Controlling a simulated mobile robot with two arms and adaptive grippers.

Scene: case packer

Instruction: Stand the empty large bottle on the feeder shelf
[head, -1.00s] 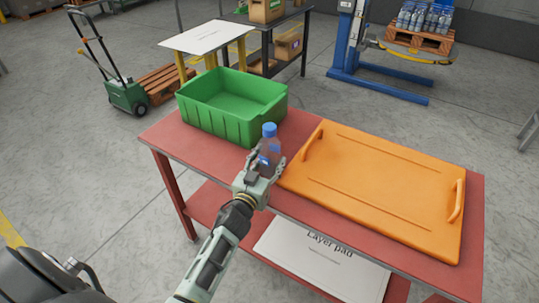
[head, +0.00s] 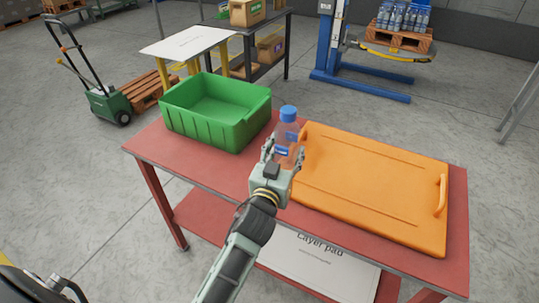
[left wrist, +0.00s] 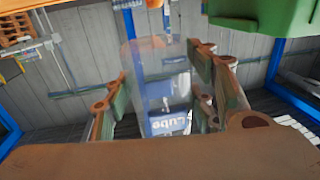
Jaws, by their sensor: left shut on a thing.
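The large bottle (head: 287,135) is clear, with a blue cap and a blue label. It is upright in the head view, between the green crate and the orange board. My left gripper (head: 283,158) is shut on its lower part, and the fingers hide some of it. In the left wrist view the see-through bottle (left wrist: 155,85) stands between the two fingers (left wrist: 160,95), its label partly readable. I cannot tell how far its base is above the table. I cannot pick out a feeder shelf for certain. My right gripper is not in view.
The red table (head: 165,152) holds a green crate (head: 225,133) at left and an orange board (head: 375,185) with raised handles at right. A layer pad (head: 320,268) lies on the lower shelf. Behind are a dark rack (head: 265,22) with cartons and a blue lifter (head: 325,45).

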